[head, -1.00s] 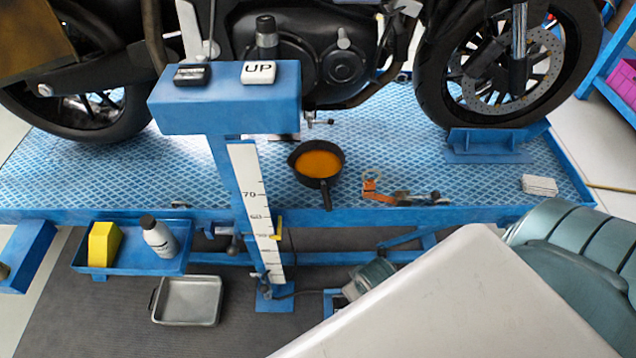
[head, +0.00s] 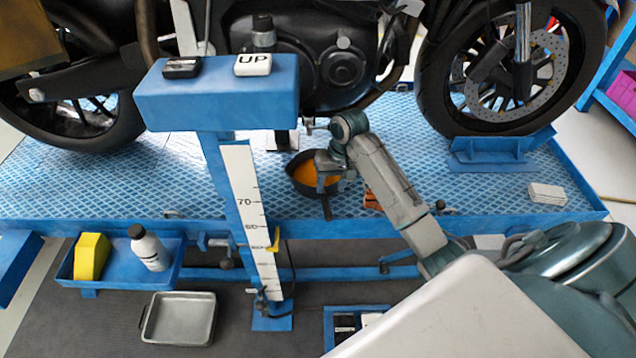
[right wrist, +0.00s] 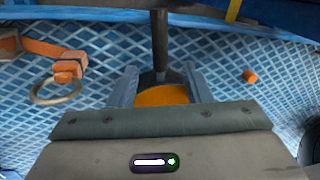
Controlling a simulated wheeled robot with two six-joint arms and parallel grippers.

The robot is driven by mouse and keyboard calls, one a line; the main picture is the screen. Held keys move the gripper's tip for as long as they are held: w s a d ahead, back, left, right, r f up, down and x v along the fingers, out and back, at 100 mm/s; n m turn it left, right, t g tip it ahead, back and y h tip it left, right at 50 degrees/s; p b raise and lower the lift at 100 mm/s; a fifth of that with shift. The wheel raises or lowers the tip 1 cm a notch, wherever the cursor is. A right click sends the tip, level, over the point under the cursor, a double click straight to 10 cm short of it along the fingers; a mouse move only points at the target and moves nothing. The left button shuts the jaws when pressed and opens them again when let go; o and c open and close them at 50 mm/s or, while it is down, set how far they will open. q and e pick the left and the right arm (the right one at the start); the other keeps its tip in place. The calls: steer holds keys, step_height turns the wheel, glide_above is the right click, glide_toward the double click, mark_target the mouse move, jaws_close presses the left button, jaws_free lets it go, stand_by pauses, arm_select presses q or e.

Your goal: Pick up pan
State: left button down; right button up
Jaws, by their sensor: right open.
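The black pan (head: 297,186) with orange contents sits on the blue lift platform, under the motorcycle's engine. Its handle (head: 327,209) points toward the platform's front edge. My right gripper (head: 326,183) is open over the right side of the pan and hides part of it. In the right wrist view, the open fingers (right wrist: 160,85) are on either side of the pan's near part, with the handle (right wrist: 160,45) running away between them. Whether the fingers touch the pan cannot be told. My left gripper is not in view.
The motorcycle's engine (head: 335,65) hangs close behind the pan. An orange strap (right wrist: 45,50) with a ring lies beside it. The lift's control post (head: 215,95) stands left of the pan. A metal tray (head: 180,318) is on the floor. The platform between pan and front wheel has free room.

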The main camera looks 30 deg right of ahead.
mark_target(325, 196)
steer(key=shift+m, duration=0.3)
steer(key=w+f, duration=0.2)
steer(key=f, duration=0.1)
steer(key=shift+w+d+f+b, duration=0.2)
steer(key=shift+f+b, duration=0.05)
steer(key=shift+b, duration=0.15)
steer(key=f, duration=0.2)
steer(key=a+f, duration=0.1)
steer(key=f, duration=0.1)
steer(key=shift+s+b, duration=0.1)
steer(key=shift+b, duration=0.2)
steer(key=shift+f, duration=0.45)
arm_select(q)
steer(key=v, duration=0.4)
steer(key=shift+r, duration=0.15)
arm_select(e)
jaws_close()
